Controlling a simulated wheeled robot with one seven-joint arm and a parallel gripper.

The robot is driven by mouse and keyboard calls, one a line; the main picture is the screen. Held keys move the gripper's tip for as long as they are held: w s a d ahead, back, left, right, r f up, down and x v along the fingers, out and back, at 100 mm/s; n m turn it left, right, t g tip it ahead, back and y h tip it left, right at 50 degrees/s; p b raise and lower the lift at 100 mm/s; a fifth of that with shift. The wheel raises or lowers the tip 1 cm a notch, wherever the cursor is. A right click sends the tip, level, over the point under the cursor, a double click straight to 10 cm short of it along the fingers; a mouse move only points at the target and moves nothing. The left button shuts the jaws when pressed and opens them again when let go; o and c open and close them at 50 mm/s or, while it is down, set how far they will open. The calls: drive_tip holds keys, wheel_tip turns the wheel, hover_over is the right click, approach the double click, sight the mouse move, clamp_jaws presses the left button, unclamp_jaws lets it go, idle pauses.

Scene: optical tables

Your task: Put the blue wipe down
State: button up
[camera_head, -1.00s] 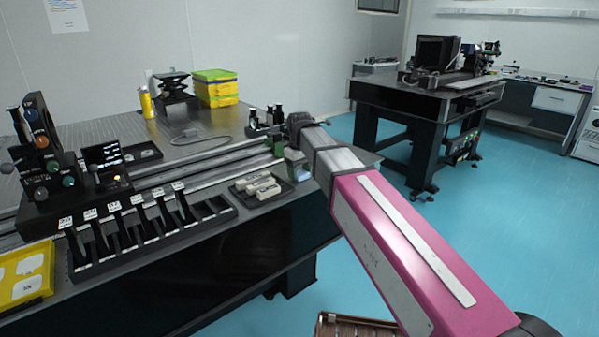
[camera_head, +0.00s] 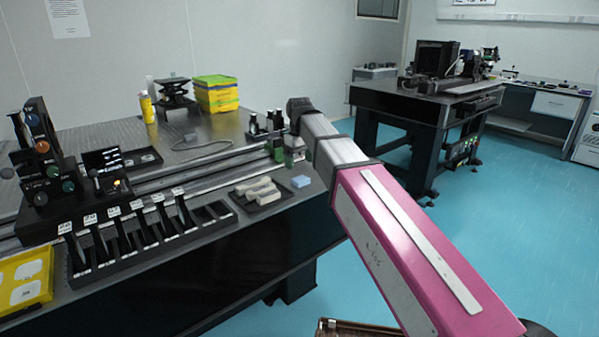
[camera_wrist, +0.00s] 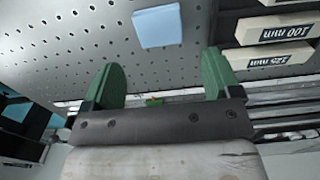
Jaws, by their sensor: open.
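The blue wipe (camera_head: 301,181) lies on the near edge of the optical table, just right of a dark tray of pale blocks. It also shows in the wrist view (camera_wrist: 158,26), flat on the perforated top, beyond the fingertips and apart from them. My gripper (camera_wrist: 158,82) has its two green fingers spread wide with nothing between them. In the head view my gripper (camera_head: 289,152) is above the table, behind the wipe, partly hidden by my arm.
The dark tray (camera_head: 236,200) with pale labelled blocks (camera_wrist: 272,30) sits close beside the wipe. Metal rails (camera_head: 205,171) run behind it. A black slotted rack (camera_head: 140,262) and a yellow tray (camera_head: 40,258) stand further left. Small black posts (camera_head: 266,125) stand behind the gripper.

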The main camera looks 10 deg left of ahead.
sight(299, 178)
wheel_tip(299, 178, up, 6)
drive_tip(key=shift+f, duration=0.2)
drive_tip(key=shift+s, duration=0.15)
